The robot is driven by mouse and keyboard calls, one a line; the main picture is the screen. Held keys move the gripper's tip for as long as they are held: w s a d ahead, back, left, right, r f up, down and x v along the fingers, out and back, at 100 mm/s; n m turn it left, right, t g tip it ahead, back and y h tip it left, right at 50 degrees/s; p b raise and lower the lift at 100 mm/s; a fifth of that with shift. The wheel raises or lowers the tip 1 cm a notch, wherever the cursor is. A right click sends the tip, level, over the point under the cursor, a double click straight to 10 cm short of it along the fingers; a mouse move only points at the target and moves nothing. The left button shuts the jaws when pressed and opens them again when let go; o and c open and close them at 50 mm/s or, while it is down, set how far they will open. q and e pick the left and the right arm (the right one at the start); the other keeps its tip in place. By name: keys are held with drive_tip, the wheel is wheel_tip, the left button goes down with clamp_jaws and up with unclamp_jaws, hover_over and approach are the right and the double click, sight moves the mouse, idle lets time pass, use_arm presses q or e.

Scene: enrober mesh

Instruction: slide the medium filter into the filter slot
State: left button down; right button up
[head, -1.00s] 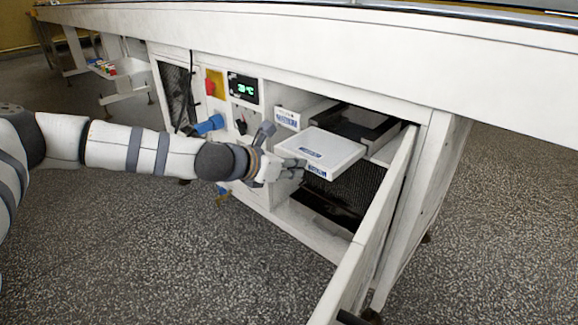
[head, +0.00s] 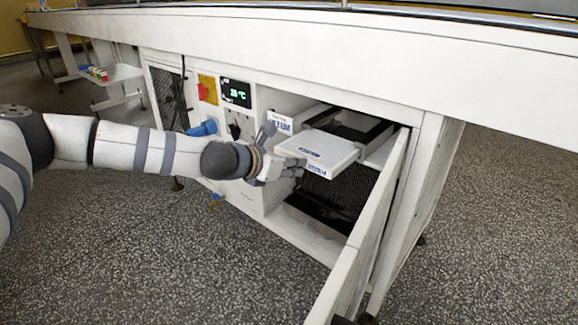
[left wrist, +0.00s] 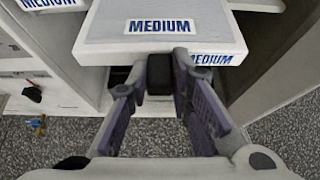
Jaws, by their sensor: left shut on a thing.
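The medium filter (head: 322,148) is a flat white box with blue MEDIUM labels on its top and front. It lies roughly level at the cabinet opening, its near part sticking out. My left gripper (head: 297,171) is at its front. In the left wrist view the gripper (left wrist: 160,75) is shut on a black handle below the front edge of the filter (left wrist: 165,30). The filter slot (head: 372,132) shows as a dark-framed bay behind and right of the filter. The filter's far edge meets the bay in the picture; whether it is inside, I cannot tell. My right gripper is out of view.
The open cabinet door (head: 372,235) stands to the right of the opening. A white panel with a MEDIUM label (head: 280,123) is left of the filter. A temperature display (head: 236,92) and a blue plug-like part (head: 203,128) are on the cabinet front.

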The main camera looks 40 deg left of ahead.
sight(326, 142)
use_arm(q)
drive_tip(key=shift+w+d+b, duration=0.15)
drive_tip(key=shift+w, duration=1.65)
drive_tip(key=shift+w+d+b, duration=0.15)
drive_tip(key=shift+w, duration=1.65)
drive_tip(key=shift+w+d+b, duration=0.15)
drive_tip(key=shift+w, duration=2.05)
drive_tip(key=shift+w+d, duration=0.1)
drive_tip(key=shift+w, duration=0.25)
drive_tip(key=shift+w+f, duration=0.2)
drive_tip(key=shift+w, duration=0.05)
drive_tip(key=shift+w+f, duration=0.15)
drive_tip(key=shift+w, duration=0.35)
drive_tip(key=shift+w+r, duration=0.2)
drive_tip(key=shift+w, duration=0.2)
drive_tip(key=c, duration=1.4)
unclamp_jaws()
drive_tip(key=shift+o, duration=0.2)
drive_tip(key=shift+r, duration=0.1)
